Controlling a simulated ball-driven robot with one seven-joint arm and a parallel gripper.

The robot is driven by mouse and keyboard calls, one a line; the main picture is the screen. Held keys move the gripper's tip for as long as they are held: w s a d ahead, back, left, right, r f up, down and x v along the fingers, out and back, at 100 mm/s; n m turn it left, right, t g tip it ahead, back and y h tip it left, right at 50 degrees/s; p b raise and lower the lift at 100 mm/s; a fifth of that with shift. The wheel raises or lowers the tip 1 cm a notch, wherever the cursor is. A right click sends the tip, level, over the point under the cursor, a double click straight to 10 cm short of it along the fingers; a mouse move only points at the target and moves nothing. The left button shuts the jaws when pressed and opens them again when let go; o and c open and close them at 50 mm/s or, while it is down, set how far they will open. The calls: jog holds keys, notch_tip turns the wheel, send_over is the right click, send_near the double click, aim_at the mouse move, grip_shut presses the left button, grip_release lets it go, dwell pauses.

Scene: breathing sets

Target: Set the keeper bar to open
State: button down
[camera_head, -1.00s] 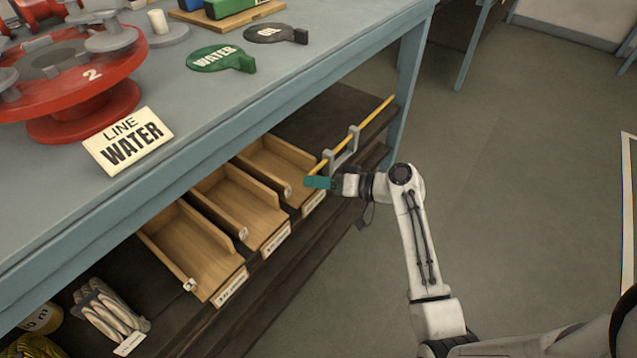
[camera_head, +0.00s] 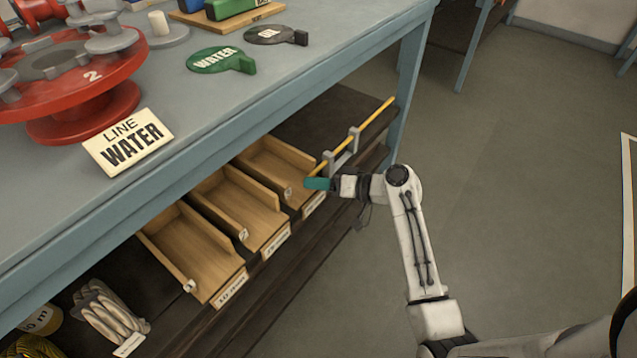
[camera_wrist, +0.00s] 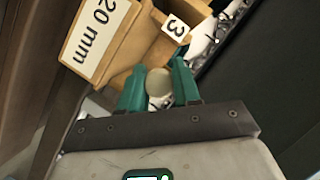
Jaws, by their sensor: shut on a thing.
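The keeper bar (camera_head: 372,118) appears to be the thin yellow bar slanting along the front of the lower shelf, across grey upright brackets (camera_head: 340,158). My gripper (camera_head: 317,183), with teal fingers, is at the bar's near left end, in front of the right-hand wooden bin. In the wrist view my gripper (camera_wrist: 159,92) is shut on a pale round end, which seems to belong to the keeper bar. The fingers hide how this end joins the yellow length.
Open wooden bins (camera_head: 192,245) with labels stand left of my gripper. The "20 mm" label (camera_wrist: 96,38) and a "3" tag (camera_wrist: 174,27) are close by. The bench top (camera_head: 330,60) overhangs the shelf. The floor at right is clear.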

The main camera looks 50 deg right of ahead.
jog(key=d+b, duration=0.1)
jog(key=d, duration=0.3)
jog(key=shift+d, duration=0.25)
jog(key=c, duration=0.8)
grip_release()
jog(key=shift+a, duration=0.15)
